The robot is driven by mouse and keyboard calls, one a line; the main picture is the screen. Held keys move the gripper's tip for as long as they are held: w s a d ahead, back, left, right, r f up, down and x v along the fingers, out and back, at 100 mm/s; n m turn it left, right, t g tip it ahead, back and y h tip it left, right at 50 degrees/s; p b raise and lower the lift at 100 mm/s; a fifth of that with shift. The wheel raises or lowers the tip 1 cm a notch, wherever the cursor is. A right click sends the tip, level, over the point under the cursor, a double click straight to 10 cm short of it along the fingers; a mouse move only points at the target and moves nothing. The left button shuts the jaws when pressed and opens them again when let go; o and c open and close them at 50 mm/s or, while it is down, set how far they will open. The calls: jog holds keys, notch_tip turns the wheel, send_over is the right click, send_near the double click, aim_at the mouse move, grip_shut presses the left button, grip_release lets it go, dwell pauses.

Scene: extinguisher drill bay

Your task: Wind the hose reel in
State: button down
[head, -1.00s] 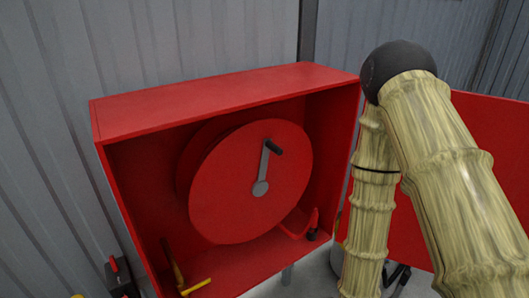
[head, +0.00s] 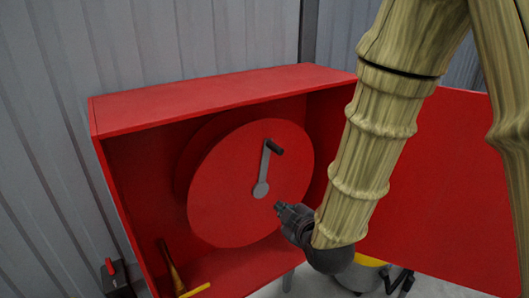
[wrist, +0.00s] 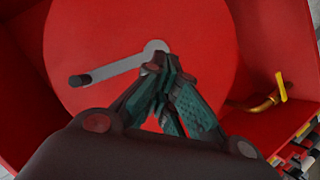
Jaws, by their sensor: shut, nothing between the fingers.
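The red hose reel (head: 225,195) stands in an open red cabinet (head: 215,92). Its grey crank arm (head: 264,170) runs from the hub up to a dark handle (head: 274,146). In the wrist view the crank arm (wrist: 115,67) points left, with the handle (wrist: 78,81) at its end. My gripper (head: 280,207) is shut and empty, in front of the reel face, below and right of the hub. In the wrist view my fingertips (wrist: 160,62) overlap the area just below the hub, apart from the handle. Whether they touch the reel cannot be told.
A brass pipe (head: 172,266) with a yellow lever (head: 195,290) is at the cabinet's lower left. The red door (head: 440,210) stands open at right, behind my arm. A dark object with a red lever (head: 112,268) sits outside, left. Grey corrugated wall (head: 200,40) is behind.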

jog(key=a+r+n+t+y+b, duration=0.1)
jog(key=a+r+n+t+y, duration=0.3)
jog(key=r, duration=1)
jog(key=g+h+p, duration=0.1)
jog(key=h+p, duration=0.1)
jog(key=p, duration=0.1)
send_near(259, 142)
jog(key=shift+n, duration=0.3)
jog(key=a, duration=0.1)
jog(key=w+a, duration=0.1)
jog(key=a, duration=0.1)
jog(key=w+a+r, duration=0.1)
jog(key=shift+a, duration=0.35)
jog(key=shift+w+d+f+p, duration=0.2)
jog(key=shift+w+d+p, duration=0.1)
jog(key=shift+w, duration=0.15)
jog(key=shift+w+d+f+p, duration=0.2)
jog(key=shift+w+d, duration=0.15)
jog(key=shift+w, duration=0.1)
jog(key=shift+w+d+f+p, duration=0.3)
jog(key=shift+w+d+f, duration=0.2)
jog(key=shift+d, duration=0.25)
jog(key=shift+d, duration=0.1)
